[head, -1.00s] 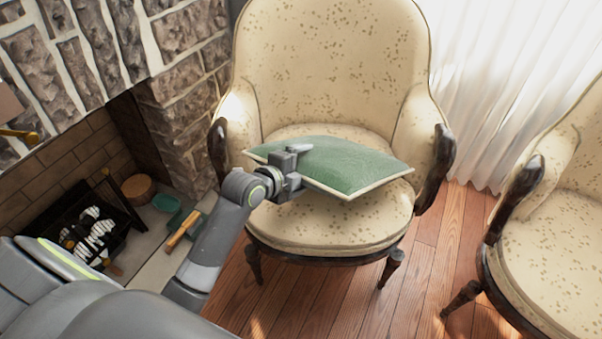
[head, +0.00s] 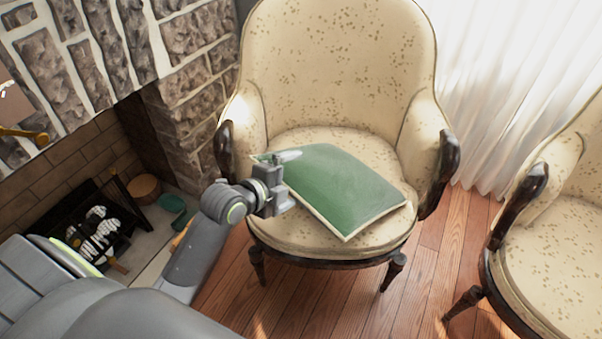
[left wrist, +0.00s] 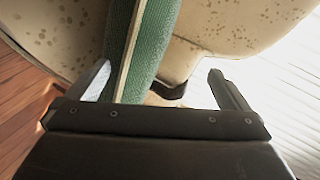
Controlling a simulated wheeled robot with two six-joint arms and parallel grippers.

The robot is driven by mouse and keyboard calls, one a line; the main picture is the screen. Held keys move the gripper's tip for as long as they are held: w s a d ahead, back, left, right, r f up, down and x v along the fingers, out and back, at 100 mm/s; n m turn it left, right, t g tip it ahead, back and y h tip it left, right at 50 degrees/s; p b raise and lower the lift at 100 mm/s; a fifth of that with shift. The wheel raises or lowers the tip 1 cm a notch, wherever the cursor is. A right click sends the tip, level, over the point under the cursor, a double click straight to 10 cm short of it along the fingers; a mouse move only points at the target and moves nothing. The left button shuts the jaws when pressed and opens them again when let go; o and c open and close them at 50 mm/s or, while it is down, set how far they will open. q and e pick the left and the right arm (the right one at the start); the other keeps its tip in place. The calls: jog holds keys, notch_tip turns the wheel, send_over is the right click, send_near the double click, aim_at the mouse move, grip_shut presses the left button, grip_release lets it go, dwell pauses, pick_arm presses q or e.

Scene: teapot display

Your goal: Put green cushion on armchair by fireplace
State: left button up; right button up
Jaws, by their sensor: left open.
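The green cushion (head: 345,190) with pale piping lies on the seat of the cream speckled armchair (head: 335,60) beside the stone fireplace. It looks nearly flat, with its front corner near the seat's front edge. My left gripper (head: 284,178) is open at the cushion's left side, with one finger above its top near the back-left corner. In the left wrist view the cushion (left wrist: 150,45) shows edge-on between the two spread fingers, close to the left one, with a gap to the right one. My right gripper is not in view.
A stone fireplace (head: 185,75) stands at the left, with a firebox holding logs (head: 98,232). A second matching armchair (head: 560,235) is at the right. Wooden floor (head: 430,255) lies open between the chairs. A white curtain (head: 510,80) hangs behind.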

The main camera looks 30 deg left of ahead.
pick_arm(q)
jog(key=v, duration=0.5)
jog(key=s+f+n+g+y, duration=0.3)
jog(key=s+f+n+g, duration=0.8)
jog(key=s+f+n, duration=0.9)
jog(key=s+f, duration=0.5)
jog(key=s, duration=0.1)
jog(key=shift+s+a+f+p, duration=0.15)
jog(key=shift+s+f+p, duration=0.1)
jog(key=shift+f+p, duration=0.05)
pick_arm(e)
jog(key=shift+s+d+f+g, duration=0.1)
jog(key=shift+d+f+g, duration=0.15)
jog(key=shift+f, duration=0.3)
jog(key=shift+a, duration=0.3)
pick_arm(q)
jog(key=shift+p, duration=0.3)
